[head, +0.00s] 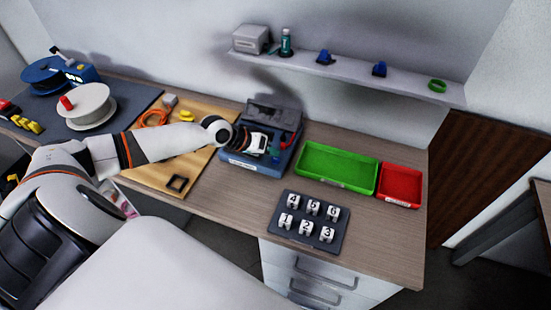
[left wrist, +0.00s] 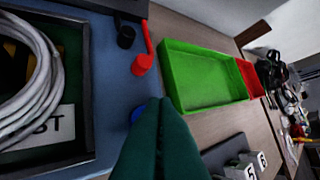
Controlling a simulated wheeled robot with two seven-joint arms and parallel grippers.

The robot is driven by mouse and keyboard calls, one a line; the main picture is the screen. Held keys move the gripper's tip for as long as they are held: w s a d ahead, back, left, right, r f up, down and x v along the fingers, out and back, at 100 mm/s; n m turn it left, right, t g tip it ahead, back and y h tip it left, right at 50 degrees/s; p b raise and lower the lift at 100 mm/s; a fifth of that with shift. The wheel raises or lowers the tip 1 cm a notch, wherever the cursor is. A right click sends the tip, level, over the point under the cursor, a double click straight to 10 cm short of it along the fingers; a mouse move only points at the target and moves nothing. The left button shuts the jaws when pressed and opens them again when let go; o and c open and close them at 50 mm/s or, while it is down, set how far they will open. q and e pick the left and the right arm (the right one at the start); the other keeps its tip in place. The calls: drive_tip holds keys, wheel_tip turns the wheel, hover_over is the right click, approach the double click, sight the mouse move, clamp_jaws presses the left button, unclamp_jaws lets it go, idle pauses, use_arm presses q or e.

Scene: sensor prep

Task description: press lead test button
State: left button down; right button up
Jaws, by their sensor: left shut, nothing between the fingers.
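The blue lead tester (head: 240,167) stands on the bench near the wall, and its blue panel (left wrist: 112,75) fills the left of the left wrist view. A blue button (left wrist: 135,112) on the panel is partly hidden behind my left gripper (left wrist: 160,101). The gripper's dark green fingers are shut and empty, with the tips over or beside the button; I cannot tell whether they touch it. A coiled white cable (left wrist: 38,85) lies in the tester's dark recess. In the head view my left gripper (head: 274,148) is above the tester. My right gripper is not in view.
A black terminal (left wrist: 125,37) and a red terminal (left wrist: 143,62) stand near the fingertips. The green tray (head: 336,167) and red tray (head: 400,184) lie to the right. A numbered block rack (head: 308,240) stands at the front. A shelf (head: 350,75) runs above.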

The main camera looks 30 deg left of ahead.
sight(271, 161)
use_arm(q)
drive_tip(key=shift+f, duration=0.4)
drive_tip(key=shift+f+b, duration=0.4)
drive_tip(key=shift+f, duration=0.1)
idle(0.5)
drive_tip(key=shift+r, duration=0.15)
drive_tip(key=shift+r+p, duration=0.75)
drive_tip(key=shift+p, duration=0.15)
wheel_tip(271, 161, up, 5)
drive_tip(key=p, duration=0.5)
drive_tip(key=shift+r, duration=0.1)
idle(0.5)
